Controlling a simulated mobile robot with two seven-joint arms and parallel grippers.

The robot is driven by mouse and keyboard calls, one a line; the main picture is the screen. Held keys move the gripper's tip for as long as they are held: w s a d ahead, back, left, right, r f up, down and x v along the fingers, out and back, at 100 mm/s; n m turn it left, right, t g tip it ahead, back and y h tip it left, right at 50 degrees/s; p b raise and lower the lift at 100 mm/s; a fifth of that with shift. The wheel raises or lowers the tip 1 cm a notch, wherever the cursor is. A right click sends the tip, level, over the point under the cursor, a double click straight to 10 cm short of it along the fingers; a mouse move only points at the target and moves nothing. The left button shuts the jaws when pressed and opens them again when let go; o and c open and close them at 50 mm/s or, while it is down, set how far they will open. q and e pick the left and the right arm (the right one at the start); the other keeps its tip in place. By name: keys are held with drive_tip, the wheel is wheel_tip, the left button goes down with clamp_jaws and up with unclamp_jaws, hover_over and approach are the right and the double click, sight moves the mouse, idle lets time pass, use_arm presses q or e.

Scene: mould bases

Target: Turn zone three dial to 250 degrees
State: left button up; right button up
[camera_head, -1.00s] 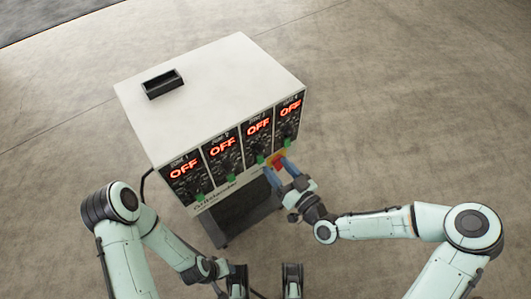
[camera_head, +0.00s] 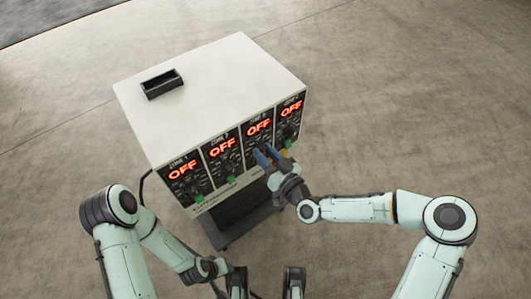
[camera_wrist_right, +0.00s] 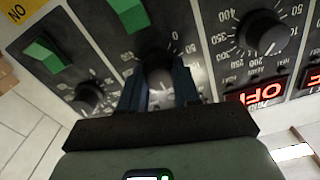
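The white controller box (camera_head: 215,85) has several zone panels, each with a red OFF display. The zone three dial (camera_wrist_right: 160,76) is a grey-black knob on a black panel with a white number scale. My right gripper (camera_head: 269,156) is at the zone three panel, its blue fingers pointing at it. In the right wrist view, which is upside down, the gripper's fingers (camera_wrist_right: 160,88) are apart, one on each side of this dial. I cannot tell whether they touch it, and the dial's pointer is unclear. My left gripper (camera_head: 225,268) is low in the head view, its fingers unclear.
Neighbouring dials stand close on both sides: zone two (camera_wrist_right: 266,33) and zone four (camera_wrist_right: 88,96). Green rocker switches (camera_wrist_right: 45,53) sit below the dials. A black handle (camera_head: 163,84) is on the box top. The concrete floor around is clear.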

drive_tip(key=shift+m, duration=0.3)
use_arm(q)
drive_tip(key=shift+s+d+r+p, duration=0.25)
drive_tip(key=shift+s+r+p, duration=0.1)
drive_tip(key=shift+s, duration=0.15)
use_arm(e)
drive_tip(key=shift+m, duration=2.9)
drive_tip(key=o, duration=1.1)
use_arm(q)
drive_tip(key=s+r+p, duration=0.1)
drive_tip(key=s+d+r+g, duration=0.1)
drive_tip(key=shift+s+d+r+h+p, duration=0.1)
drive_tip(key=shift+s+h+p, duration=0.2)
drive_tip(key=shift+s+p, duration=0.05)
use_arm(e)
drive_tip(key=v, duration=1.3)
drive_tip(key=shift+s+d, duration=0.15)
drive_tip(key=shift+s, duration=0.05)
